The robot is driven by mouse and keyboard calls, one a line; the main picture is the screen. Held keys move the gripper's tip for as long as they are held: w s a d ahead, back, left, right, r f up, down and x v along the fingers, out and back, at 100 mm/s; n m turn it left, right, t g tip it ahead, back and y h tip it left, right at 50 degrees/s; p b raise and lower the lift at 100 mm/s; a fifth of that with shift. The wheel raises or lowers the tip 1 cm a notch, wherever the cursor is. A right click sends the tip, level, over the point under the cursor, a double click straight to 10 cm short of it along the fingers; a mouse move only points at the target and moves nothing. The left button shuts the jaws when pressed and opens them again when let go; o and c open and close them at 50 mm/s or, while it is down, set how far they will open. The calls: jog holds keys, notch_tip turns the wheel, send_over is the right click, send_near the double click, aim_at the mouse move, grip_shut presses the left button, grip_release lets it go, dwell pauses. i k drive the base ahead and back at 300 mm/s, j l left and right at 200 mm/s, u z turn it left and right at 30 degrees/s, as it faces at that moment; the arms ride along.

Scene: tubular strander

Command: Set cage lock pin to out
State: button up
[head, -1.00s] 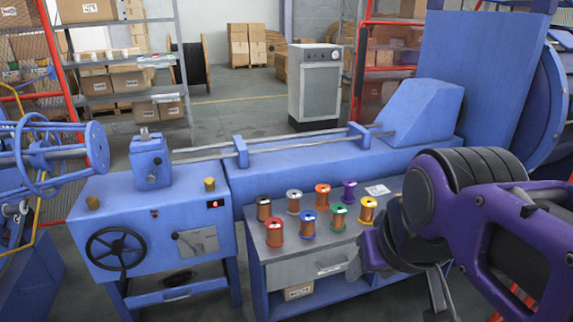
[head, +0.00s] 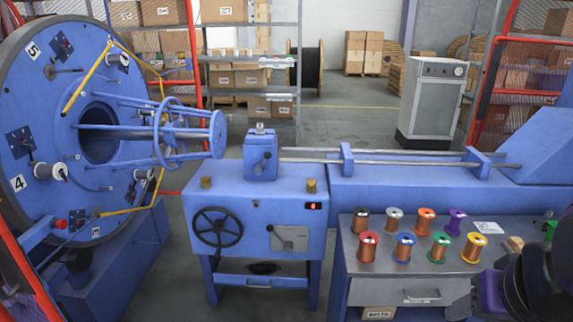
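A large blue cage disc (head: 62,110) with numbered bobbin stations stands at the left. A red knob (head: 60,224) on a blue bracket sits beside its lower rim; it looks like the cage lock pin, but how far it is in or out cannot be told at this size. Only purple and black parts of my arm show in the lower right corner, far from the red knob. My gripper's fingertips are outside the picture.
A blue machine stand with a black handwheel (head: 217,227) stands in the middle. A grey bench (head: 355,262) with several wire spools is at the right. A red mesh guard (head: 12,262) is at the left edge. Floor shows between cage and stand.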

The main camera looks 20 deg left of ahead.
aim_at(62, 224)
jog(key=u, duration=2.35)
